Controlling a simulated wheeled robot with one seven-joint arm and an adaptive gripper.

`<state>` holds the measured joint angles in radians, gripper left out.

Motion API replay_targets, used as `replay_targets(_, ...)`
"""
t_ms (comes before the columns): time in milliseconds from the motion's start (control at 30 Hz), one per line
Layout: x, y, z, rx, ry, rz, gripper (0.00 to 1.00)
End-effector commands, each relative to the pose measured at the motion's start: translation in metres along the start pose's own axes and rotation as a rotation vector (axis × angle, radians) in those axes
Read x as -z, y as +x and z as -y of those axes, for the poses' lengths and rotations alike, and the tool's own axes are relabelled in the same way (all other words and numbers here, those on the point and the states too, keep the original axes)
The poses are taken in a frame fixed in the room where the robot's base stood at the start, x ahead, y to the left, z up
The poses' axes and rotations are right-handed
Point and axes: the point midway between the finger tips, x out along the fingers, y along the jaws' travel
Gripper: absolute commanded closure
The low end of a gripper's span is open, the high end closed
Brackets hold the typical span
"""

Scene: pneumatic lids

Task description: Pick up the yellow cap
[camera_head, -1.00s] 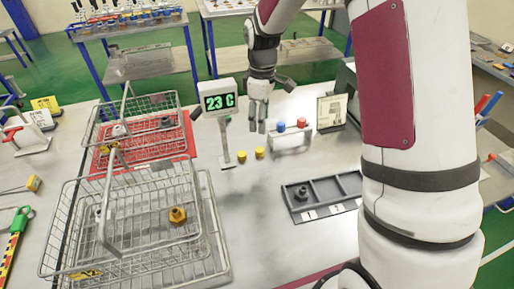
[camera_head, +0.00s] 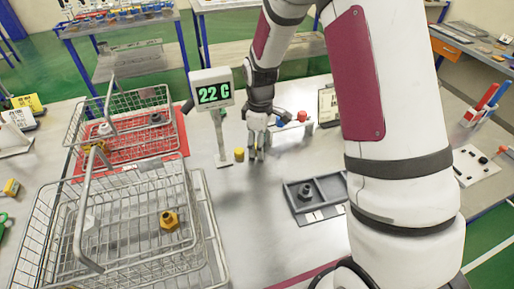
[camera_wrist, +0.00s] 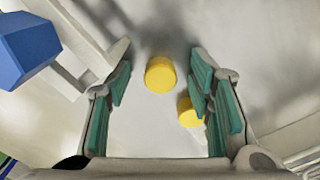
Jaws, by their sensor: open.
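Two small yellow caps stand on the grey table. One yellow cap (camera_head: 239,154) shows just left of my gripper (camera_head: 256,152) in the head view; the other is hidden there behind my fingers. In the wrist view, my gripper (camera_wrist: 160,100) is open with green pads. One yellow cap (camera_wrist: 160,75) lies in the gap between the fingertips, toward their far end. The other yellow cap (camera_wrist: 189,112) is beside the right finger, which partly covers it. Nothing is held.
A white rack with a red cap (camera_head: 302,116) and a blue cap (camera_wrist: 28,48) stands close beside my gripper. A display post (camera_head: 211,90) stands to the left. Wire baskets (camera_head: 168,222) fill the left side. A grey divided tray (camera_head: 292,206) lies to the right.

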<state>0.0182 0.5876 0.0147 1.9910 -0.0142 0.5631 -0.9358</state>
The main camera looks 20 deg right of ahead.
Motion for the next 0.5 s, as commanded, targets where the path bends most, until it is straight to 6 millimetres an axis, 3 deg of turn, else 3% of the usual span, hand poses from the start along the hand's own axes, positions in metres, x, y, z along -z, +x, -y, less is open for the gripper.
replay_targets(200,-0.0003,0.0007,0.0002,-0.001,0.000,0.000,0.52)
replay_targets(400,-0.0003,0.0005,0.0002,-0.001,0.000,0.000,0.84)
replay_targets(500,-0.0003,0.0005,0.0002,-0.001,0.000,0.000,0.85)
